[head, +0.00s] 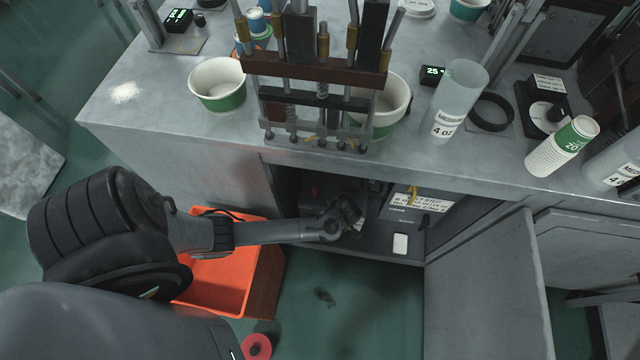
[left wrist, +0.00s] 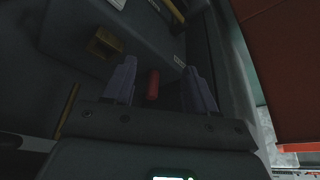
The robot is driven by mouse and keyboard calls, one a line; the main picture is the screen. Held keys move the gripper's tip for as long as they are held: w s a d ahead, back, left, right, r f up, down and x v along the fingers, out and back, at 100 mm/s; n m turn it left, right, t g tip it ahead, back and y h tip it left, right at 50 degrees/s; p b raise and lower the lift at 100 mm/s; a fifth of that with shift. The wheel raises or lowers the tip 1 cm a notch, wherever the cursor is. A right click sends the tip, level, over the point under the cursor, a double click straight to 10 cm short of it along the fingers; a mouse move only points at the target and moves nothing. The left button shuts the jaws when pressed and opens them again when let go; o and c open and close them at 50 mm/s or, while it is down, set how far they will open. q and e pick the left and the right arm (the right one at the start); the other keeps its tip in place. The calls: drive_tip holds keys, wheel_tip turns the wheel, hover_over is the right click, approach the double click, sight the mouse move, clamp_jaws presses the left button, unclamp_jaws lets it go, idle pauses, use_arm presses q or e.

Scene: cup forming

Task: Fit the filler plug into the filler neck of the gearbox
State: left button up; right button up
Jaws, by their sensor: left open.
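My left gripper (head: 346,214) reaches into the open cabinet under the bench; its fingertips are dark and hard to make out there. In the left wrist view the two fingers (left wrist: 160,80) are apart. A small red cylinder (left wrist: 153,84), possibly the filler plug, shows between them, nearer the left finger; I cannot tell whether anything touches it. A dark grey housing, likely the gearbox (left wrist: 150,50), lies beyond, with a brass-yellow square fitting (left wrist: 103,42), possibly the neck. In the head view a labelled grey box (head: 430,205) stands right of the gripper. My right gripper is out of view.
The cabinet door (head: 488,290) hangs open at the right. An orange crate (head: 222,285) stands on the floor under my left arm. A white block (head: 400,244) lies at the cabinet's front. The bench top (head: 150,75) above carries cups and tooling.

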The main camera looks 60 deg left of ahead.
sight(315, 188)
use_arm(q)
drive_tip(key=a+b, duration=0.1)
drive_tip(key=a, duration=0.4)
drive_tip(key=a+b, duration=0.1)
drive_tip(key=a, duration=0.4)
drive_tip(key=shift+w+a+f+b, duration=0.1)
drive_tip(key=shift+w+a+b, duration=0.1)
drive_tip(key=shift+b, duration=0.15)
drive_tip(key=b+x, duration=0.1)
drive_tip(key=x, duration=0.1)
drive_tip(key=b+x, duration=0.1)
drive_tip(key=x, duration=0.1)
drive_tip(key=shift+a, duration=0.3)
drive_tip(key=shift+a+f+b, duration=0.15)
drive_tip(key=shift+f+b, duration=0.15)
drive_tip(key=shift+f, duration=0.1)
drive_tip(key=shift+c, duration=0.2)
drive_tip(key=c, duration=0.9)
clamp_jaws()
drive_tip(key=shift+r, duration=0.1)
